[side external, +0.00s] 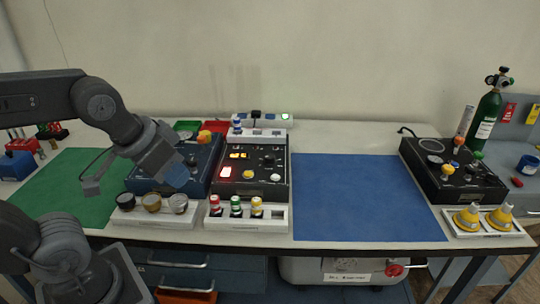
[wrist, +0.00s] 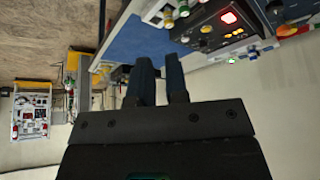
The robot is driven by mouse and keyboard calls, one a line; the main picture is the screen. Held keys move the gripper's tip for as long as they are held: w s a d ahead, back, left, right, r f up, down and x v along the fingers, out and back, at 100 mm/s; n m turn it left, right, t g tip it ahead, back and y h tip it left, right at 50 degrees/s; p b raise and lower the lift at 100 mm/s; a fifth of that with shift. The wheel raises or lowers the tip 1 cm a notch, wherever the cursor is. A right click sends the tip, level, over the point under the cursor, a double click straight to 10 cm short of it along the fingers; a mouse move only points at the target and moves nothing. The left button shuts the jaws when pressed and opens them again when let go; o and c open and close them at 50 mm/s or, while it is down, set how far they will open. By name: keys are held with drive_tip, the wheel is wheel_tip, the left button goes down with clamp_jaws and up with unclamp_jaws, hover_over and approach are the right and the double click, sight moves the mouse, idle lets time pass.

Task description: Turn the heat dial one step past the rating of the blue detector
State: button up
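A dark control box (side external: 252,172) stands mid-table, with lit amber displays, a glowing red button and a black knob (side external: 268,161), probably the heat dial. Its markings are too small to read. A small blue-and-white detector (side external: 237,127) stands in the white rack behind the box; its rating is not legible. Red, green and yellow-banded detectors (side external: 236,206) stand in the front rack. My gripper (side external: 176,172) hangs above the blue box left of the control box, apart from the knob. In the wrist view, a narrow gap shows between its fingers (wrist: 160,66), with nothing between them.
A blue box (side external: 203,163) with an orange knob stands left of the control box; several round pots (side external: 152,203) sit before it. The blue mat (side external: 365,200) is clear. Another black box (side external: 455,175) and a green cylinder (side external: 487,115) stand at right.

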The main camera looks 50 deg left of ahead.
drive_tip(key=o, duration=0.5)
drive_tip(key=w+r+n, duration=0.1)
drive_tip(key=w, duration=0.1)
drive_tip(key=w+a+r+n, duration=0.1)
drive_tip(key=w+n, duration=0.1)
drive_tip(key=w, duration=0.1)
drive_tip(key=w+r+n+g, duration=0.1)
drive_tip(key=w+r+n, duration=0.1)
drive_tip(key=shift+w+a, duration=0.3)
drive_tip(key=shift+c, duration=0.2)
drive_tip(key=o, duration=0.4)
drive_tip(key=w+a+n, duration=0.1)
drive_tip(key=w+n, duration=0.1)
drive_tip(key=w, duration=0.1)
drive_tip(key=w+a+n+g, duration=0.1)
drive_tip(key=w+n, duration=0.1)
drive_tip(key=w, duration=0.1)
drive_tip(key=w+r+n, duration=0.1)
drive_tip(key=w+n, duration=0.2)
drive_tip(key=shift+w+a+g, duration=0.3)
drive_tip(key=shift+w+a, duration=0.05)
drive_tip(key=shift+a, duration=0.05)
drive_tip(key=n+g, duration=0.3)
drive_tip(key=n, duration=1.1)
hover_over(269, 156)
wheel_tip(269, 156, down, 9)
wheel_tip(269, 156, down, 14)
drive_tip(key=shift+r, duration=0.1)
drive_tip(key=shift+c, duration=0.3)
